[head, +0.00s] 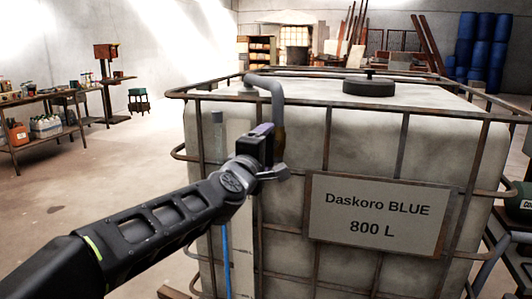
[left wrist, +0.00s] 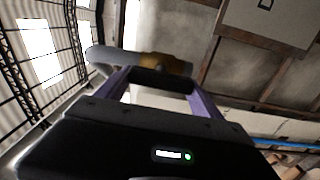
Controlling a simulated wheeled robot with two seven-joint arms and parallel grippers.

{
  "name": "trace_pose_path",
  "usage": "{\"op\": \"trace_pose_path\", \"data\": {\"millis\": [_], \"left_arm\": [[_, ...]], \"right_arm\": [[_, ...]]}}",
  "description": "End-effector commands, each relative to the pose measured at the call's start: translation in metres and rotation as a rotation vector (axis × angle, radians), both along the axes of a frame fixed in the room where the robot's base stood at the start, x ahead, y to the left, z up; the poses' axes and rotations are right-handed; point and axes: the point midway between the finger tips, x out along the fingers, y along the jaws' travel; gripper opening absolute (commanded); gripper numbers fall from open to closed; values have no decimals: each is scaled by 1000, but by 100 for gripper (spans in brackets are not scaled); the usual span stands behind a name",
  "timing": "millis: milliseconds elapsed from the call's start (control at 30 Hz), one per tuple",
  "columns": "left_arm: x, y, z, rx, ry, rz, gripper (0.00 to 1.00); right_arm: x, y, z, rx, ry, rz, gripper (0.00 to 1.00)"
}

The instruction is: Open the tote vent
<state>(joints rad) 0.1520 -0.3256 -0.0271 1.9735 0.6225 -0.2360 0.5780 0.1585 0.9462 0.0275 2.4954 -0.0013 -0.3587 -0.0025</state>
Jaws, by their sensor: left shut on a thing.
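The tote (head: 330,120) is a white caged tank labelled "Daskoro BLUE 800 L". On its top is a round black lid (head: 368,87) with a small dark knob, possibly the vent; no opening shows there. A bent grey pipe (head: 268,84) comes over the near left top edge and runs down to a brownish-yellow part (head: 279,136). My left gripper (head: 272,152) is at that lower part, in front of the tote's face, and is shut on it. In the left wrist view the purple fingers stand apart by the pipe's brownish part (left wrist: 165,64); the exact contact is hidden.
The rusty cage bars (head: 325,150) and the label board (head: 378,215) are close to the right of my left gripper. A bench with cans (head: 40,125) stands at the left. Blue drums (head: 483,45) stand at the back right. The floor at left is open.

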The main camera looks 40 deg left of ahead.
Motion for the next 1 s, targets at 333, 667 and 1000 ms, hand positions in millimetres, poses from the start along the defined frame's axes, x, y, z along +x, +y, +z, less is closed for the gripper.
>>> {"op": "trace_pose_path", "data": {"millis": [333, 667, 1000], "left_arm": [[0, 0, -1, -44, -13, 0, 36], [0, 0, -1, -44, -13, 0, 84], [0, 0, -1, -41, -13, 0, 98]], "right_arm": [[0, 0, -2, 0, 0, 0, 24], [0, 0, -2, 0, 0, 0, 24], [0, 0, -2, 0, 0, 0, 24]]}}
